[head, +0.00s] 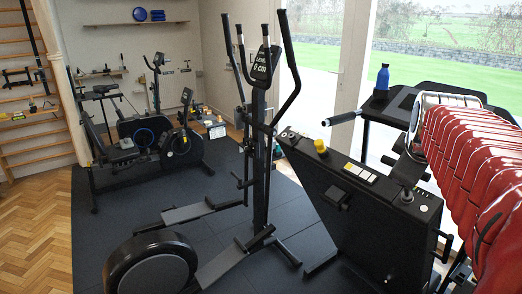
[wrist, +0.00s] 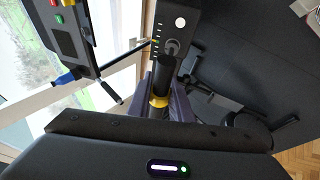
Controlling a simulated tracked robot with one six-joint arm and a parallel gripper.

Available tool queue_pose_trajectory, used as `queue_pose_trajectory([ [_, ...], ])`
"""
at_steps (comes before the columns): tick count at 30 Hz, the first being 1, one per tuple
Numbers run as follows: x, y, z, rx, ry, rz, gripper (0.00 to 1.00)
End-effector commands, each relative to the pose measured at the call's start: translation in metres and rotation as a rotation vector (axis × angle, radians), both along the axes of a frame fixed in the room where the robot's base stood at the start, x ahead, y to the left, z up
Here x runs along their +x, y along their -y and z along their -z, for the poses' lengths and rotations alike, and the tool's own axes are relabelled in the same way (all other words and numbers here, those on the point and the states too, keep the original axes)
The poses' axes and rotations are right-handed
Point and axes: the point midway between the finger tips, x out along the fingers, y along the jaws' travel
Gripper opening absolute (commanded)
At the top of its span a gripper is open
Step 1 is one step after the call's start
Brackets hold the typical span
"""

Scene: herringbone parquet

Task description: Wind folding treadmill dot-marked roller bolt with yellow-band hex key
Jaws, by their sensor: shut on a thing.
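In the wrist view my gripper (wrist: 160,104) is shut on a black cylindrical tool with a yellow band (wrist: 159,101), which looks like the yellow-band hex key. Its dark shaft points away toward a round grey fitting (wrist: 171,46) on a black panel with a row of white dots (wrist: 157,34). I cannot tell whether the tip is seated in the fitting; the key hides it. In the head view the black slanted unit (head: 345,205) stands right of centre, with a round fitting (head: 407,197) near its right end. My red-sleeved arm comes in from the right above it.
A yellow knob (head: 320,146) and a white-keyed strip (head: 360,173) sit on the unit's top. A blue bottle (head: 382,77) stands on a console behind. An elliptical trainer (head: 262,130) and exercise bikes (head: 180,143) fill the left. Bare parquet (head: 45,225) shows far left.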

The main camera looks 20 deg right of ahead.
Motion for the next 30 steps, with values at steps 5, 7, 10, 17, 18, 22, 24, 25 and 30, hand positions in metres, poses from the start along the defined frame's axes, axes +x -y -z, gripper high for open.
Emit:
queue_pose_trajectory([
  [5, 0.001, -0.001, -0.004, -0.005, 0.009, -0.002, 0.00],
  [7, 0.001, -0.001, -0.005, -0.005, 0.010, -0.002, 0.00],
  [10, 0.001, -0.002, -0.008, -0.007, 0.012, -0.002, 0.00],
  [17, 0.000, -0.006, -0.017, -0.010, 0.013, -0.003, 0.00],
  [18, -0.001, -0.007, -0.018, -0.008, 0.013, -0.003, 0.00],
  [22, -0.002, -0.010, -0.022, -0.007, 0.011, -0.002, 0.00],
  [24, -0.003, -0.011, -0.025, -0.007, 0.011, -0.002, 0.00],
  [25, -0.003, -0.011, -0.026, -0.007, 0.011, -0.002, 0.00],
  [30, -0.004, -0.015, -0.031, -0.006, 0.010, -0.003, 0.00],
])
